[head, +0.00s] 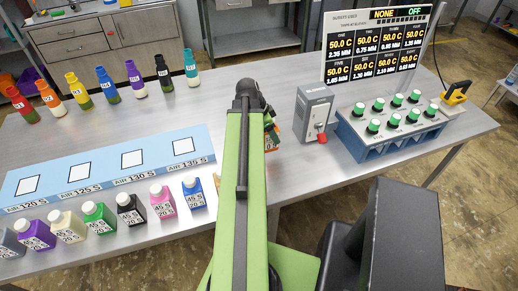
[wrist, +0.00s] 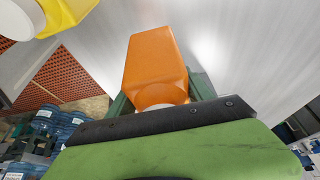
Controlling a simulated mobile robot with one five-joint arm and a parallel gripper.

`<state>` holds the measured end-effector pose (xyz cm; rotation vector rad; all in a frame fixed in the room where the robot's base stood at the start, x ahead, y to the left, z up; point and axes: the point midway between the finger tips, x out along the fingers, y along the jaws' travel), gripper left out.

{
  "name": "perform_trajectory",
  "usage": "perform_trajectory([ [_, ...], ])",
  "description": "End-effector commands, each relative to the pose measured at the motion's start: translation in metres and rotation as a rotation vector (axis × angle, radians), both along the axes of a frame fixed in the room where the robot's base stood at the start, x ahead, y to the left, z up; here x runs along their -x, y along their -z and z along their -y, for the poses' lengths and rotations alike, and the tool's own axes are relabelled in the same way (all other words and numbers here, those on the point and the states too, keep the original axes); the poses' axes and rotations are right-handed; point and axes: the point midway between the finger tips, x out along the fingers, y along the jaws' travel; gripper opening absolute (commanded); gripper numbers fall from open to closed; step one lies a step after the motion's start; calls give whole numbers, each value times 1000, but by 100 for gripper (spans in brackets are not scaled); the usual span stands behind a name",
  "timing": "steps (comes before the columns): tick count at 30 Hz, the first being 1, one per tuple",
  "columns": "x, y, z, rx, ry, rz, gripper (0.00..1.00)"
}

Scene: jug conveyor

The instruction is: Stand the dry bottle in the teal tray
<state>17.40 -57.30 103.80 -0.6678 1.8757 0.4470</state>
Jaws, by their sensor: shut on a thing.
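My gripper (wrist: 160,98) is shut on an orange bottle (wrist: 155,62), whose pale neck end points toward the wrist camera. In the head view a small orange patch (head: 270,144) of it shows beside the end of my arm, which hides most of the gripper there. No label saying which bottle is dry can be read. I see no tray that is clearly teal.
A light-blue board (head: 105,165) with white squares lies at left, with a row of labelled bottles (head: 98,216) in front. Colored bottles (head: 108,84) stand behind. A grey switch box (head: 313,112) and blue rack (head: 392,135) with green-topped items stand at right, below a display (head: 374,42).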

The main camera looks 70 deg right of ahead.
Motion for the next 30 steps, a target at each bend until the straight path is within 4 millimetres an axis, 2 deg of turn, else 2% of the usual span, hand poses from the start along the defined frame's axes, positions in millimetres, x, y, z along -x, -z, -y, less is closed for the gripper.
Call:
perform_trajectory([
  [1, -16, 18, 3, 0, -4, 0, 13],
  [3, -32, 27, 5, 0, -4, 0, 13],
  [6, -49, 34, 6, -1, -2, 0, 13],
  [9, -57, 36, 5, 0, 0, 0, 13],
  [14, -58, 37, 4, 0, 1, 0, 13],
  [22, -58, 79, 4, 0, 0, 0, 13],
  [30, -58, 75, 4, 0, 0, 0, 13],
])
